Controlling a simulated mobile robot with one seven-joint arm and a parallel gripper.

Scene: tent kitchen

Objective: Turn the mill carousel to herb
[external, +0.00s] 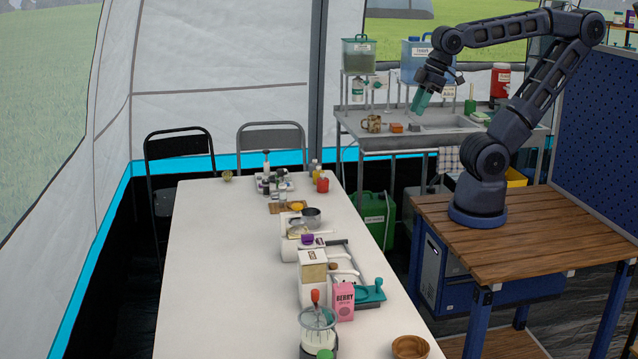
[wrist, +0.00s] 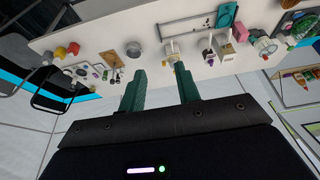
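What looks like the mill carousel (external: 274,183) stands at the far end of the white table, a low grey stand with small upright pieces and one taller dark-topped piece. It is small here, and I cannot read labels or tell which position it is turned to. It seems to show in the wrist view (wrist: 84,73) at left, near the table edge. My gripper (external: 419,104) is raised at the right of the table, in front of the metal sink counter, far from the carousel. In the wrist view its two green fingers (wrist: 160,70) are apart with nothing held between them.
The white table (external: 215,280) is clear along its left side. Red and yellow bottles (external: 322,184) stand right of the carousel. A wooden board (external: 283,207), a pot (external: 312,216), a pink carton (external: 343,299) and a blender (external: 318,333) line the right side. Chairs (external: 180,146) stand behind.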

